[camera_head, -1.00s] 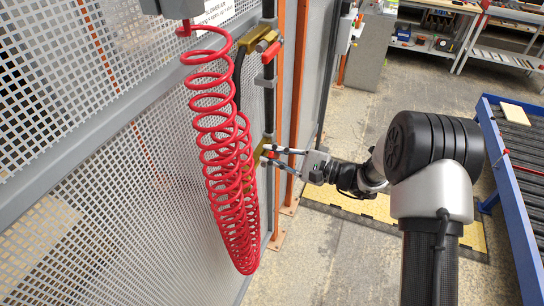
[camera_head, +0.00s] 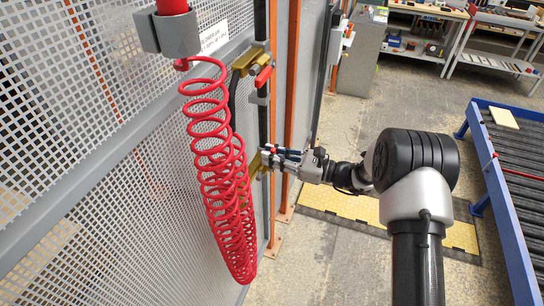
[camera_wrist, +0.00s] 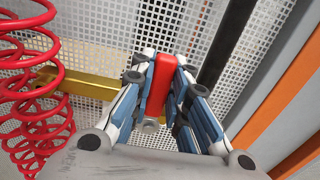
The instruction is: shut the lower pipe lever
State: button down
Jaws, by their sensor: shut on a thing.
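The lower pipe valve has a brass body (camera_head: 256,164), partly hidden behind the red coiled hose. In the wrist view its brass part (camera_wrist: 92,86) runs out to the left. Its red lever (camera_wrist: 160,84) stands between the two fingers of my gripper (camera_wrist: 165,68), and the fingers are shut on it. In the head view my gripper (camera_head: 270,153) reaches the lower valve from the right, and its fingers hide the lever. The upper valve (camera_head: 249,60) has its own red lever (camera_head: 263,77) and is apart from my gripper.
A red coiled hose (camera_head: 222,165) hangs just left of the valves, close to my gripper. Perforated panels (camera_head: 60,110) stand behind. An orange post (camera_head: 291,100) rises right of the pipe. A blue-framed roller conveyor (camera_head: 510,190) stands at the right.

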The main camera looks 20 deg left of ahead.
jog(key=shift+w+m, duration=0.1)
jog(key=shift+m, duration=0.2)
jog(key=c, duration=1.5)
grip_release()
jog(key=shift+d, duration=0.15)
jog(key=d, duration=0.7)
jog(key=s+d, duration=0.1)
jog(key=d, duration=0.3)
jog(key=shift+d, duration=0.35)
